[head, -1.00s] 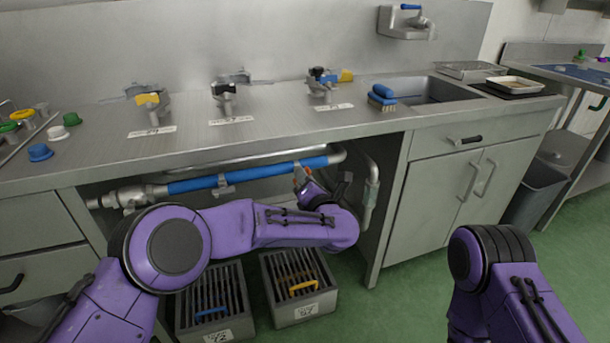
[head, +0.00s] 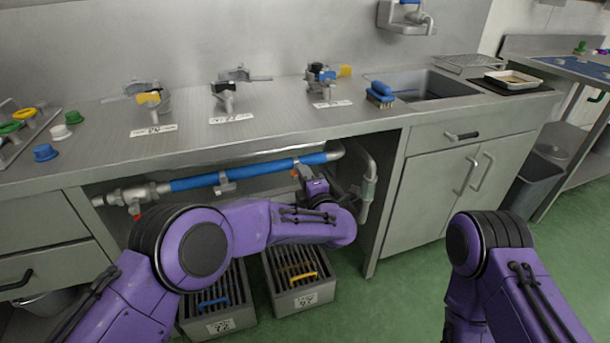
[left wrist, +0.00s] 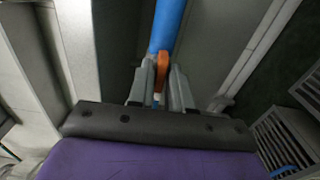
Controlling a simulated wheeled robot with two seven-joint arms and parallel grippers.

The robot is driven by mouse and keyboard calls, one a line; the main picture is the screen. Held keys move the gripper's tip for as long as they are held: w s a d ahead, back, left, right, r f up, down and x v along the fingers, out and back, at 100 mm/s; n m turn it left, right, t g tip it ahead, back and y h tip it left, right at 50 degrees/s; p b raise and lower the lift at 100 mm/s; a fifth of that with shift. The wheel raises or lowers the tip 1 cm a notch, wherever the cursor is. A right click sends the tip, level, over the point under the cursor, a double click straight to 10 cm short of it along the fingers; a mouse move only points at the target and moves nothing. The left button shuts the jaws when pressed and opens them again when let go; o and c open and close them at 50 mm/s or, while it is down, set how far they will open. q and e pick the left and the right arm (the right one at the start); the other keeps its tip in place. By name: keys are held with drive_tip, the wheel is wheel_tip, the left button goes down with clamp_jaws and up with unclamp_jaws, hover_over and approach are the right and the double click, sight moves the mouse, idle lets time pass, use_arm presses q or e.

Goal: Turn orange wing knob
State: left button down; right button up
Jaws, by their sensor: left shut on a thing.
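An orange wing knob (left wrist: 163,52) is at the blue pipe (left wrist: 167,25) in the left wrist view, between the two fingers of my left gripper (left wrist: 162,80). The fingers are shut on it. In the head view my left gripper (head: 303,172) reaches under the counter to the right part of the blue pipe (head: 240,174), and a bit of the orange knob (head: 295,173) shows beside it. The fingers hide much of the knob. My right arm shows at the lower right of the head view, but its gripper is out of the picture.
A second small red-orange part (head: 137,211) hangs below the left end of the pipe. The counter edge (head: 250,148) runs above my left arm. Two grated boxes (head: 303,300) stand on the floor below. A cabinet (head: 440,205) closes the bay on the right.

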idle(0.3)
use_arm(q)
drive_tip(key=c, duration=1.2)
unclamp_jaws()
drive_tip(key=p+v, duration=0.2)
drive_tip(key=v, duration=0.8)
drive_tip(key=shift+s+d+p, duration=0.15)
drive_tip(key=shift+s+p, duration=0.15)
drive_tip(key=shift+p, duration=0.1)
